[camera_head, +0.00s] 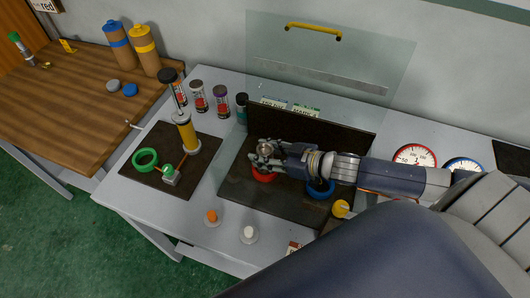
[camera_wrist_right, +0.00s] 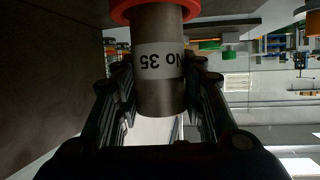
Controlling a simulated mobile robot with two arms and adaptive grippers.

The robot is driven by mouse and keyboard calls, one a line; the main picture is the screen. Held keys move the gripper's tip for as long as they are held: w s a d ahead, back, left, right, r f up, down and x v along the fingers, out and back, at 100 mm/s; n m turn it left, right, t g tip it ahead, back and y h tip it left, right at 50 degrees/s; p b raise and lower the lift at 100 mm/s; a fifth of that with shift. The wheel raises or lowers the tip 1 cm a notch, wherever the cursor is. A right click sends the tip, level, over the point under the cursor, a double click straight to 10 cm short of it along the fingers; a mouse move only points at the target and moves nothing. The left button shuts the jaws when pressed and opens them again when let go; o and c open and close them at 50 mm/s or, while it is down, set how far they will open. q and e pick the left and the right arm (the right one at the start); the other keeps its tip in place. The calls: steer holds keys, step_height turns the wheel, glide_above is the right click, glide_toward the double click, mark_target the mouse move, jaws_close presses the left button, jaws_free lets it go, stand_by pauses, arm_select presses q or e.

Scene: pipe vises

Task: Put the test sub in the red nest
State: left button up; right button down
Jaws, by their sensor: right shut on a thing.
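The test sub (camera_wrist_right: 160,98) is a grey-brown metal cylinder with a white label reading "No 35", upside down in the right wrist view. My right gripper (camera_head: 264,156) is shut on it, with fingers on both sides. The red nest (camera_head: 264,177) is a red ring on the dark tray, directly under the gripper in the head view. In the right wrist view the red ring (camera_wrist_right: 122,12) surrounds the far end of the sub; I cannot tell whether the sub is fully seated. My left gripper is not in view.
A blue ring (camera_head: 320,189) lies right of the red nest, under my right arm. A clear panel with a yellow handle (camera_head: 313,29) stands behind. A green ring (camera_head: 146,159) and yellow cylinder (camera_head: 185,133) are left. Orange (camera_head: 212,216) and white (camera_head: 249,233) knobs stand in front.

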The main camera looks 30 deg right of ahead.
steer(key=c, duration=1)
jaws_free()
steer(key=shift+f, duration=0.1)
steer(key=shift+r, duration=0.2)
steer(key=shift+s+d, duration=0.3)
steer(key=shift+s, duration=0.2)
steer(key=v, duration=0.5)
steer(key=shift+s+r, duration=0.1)
steer(key=shift+s+d+r, duration=0.35)
steer(key=shift+s, duration=0.1)
